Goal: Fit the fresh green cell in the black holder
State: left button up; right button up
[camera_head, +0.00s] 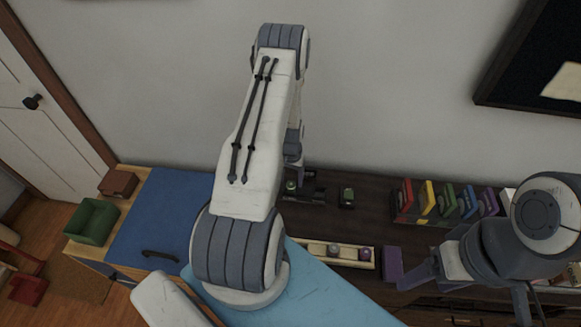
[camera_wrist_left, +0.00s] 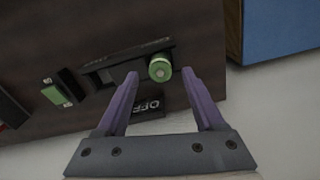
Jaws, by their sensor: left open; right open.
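The black holder (camera_wrist_left: 100,72) lies on the dark tabletop, and part of it shows in the head view (camera_head: 316,192). A green cell (camera_wrist_left: 160,68) with a pale end stands at the holder's right end in the left wrist view; I cannot tell whether it is seated. It also shows below my left arm (camera_head: 291,186). My left gripper (camera_wrist_left: 160,75) is open, its purple fingertips on either side of the cell, with no clear contact. A second small green-and-black item (camera_wrist_left: 58,94) lies apart from the holder. My right gripper (camera_head: 404,268) is open and empty at the right.
An "OFF" label (camera_wrist_left: 149,106) is beside the holder. A tray (camera_head: 358,255) with round items lies nearer me, and a rack of coloured cases (camera_head: 445,203) stands right. A green bin (camera_head: 92,222) is far left. Dark tabletop between holder and rack is mostly clear.

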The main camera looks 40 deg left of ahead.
aim_at(291, 184)
pick_arm(q)
notch_tip(291, 184, up, 10)
jog(key=b, duration=0.2)
jog(key=s+d+r+m, duration=0.1)
jog(key=d+r+m, duration=0.2)
jog(key=d+r, duration=0.6)
jog(key=d+r+m, duration=0.2)
jog(key=d+r, duration=0.3)
jog(key=d, duration=0.7)
jog(key=s+d+r+m, duration=0.3)
jog(key=s+d, duration=0.3)
jog(key=s, duration=0.4)
jog(key=s+d+r+m+h, duration=0.1)
jog(key=s+d+r+m, duration=0.2)
jog(key=s, duration=0.7)
jog(key=d+r, duration=0.2)
jog(key=d, duration=0.1)
jog(key=shift+d, duration=0.4)
jog(key=shift+s, duration=0.1)
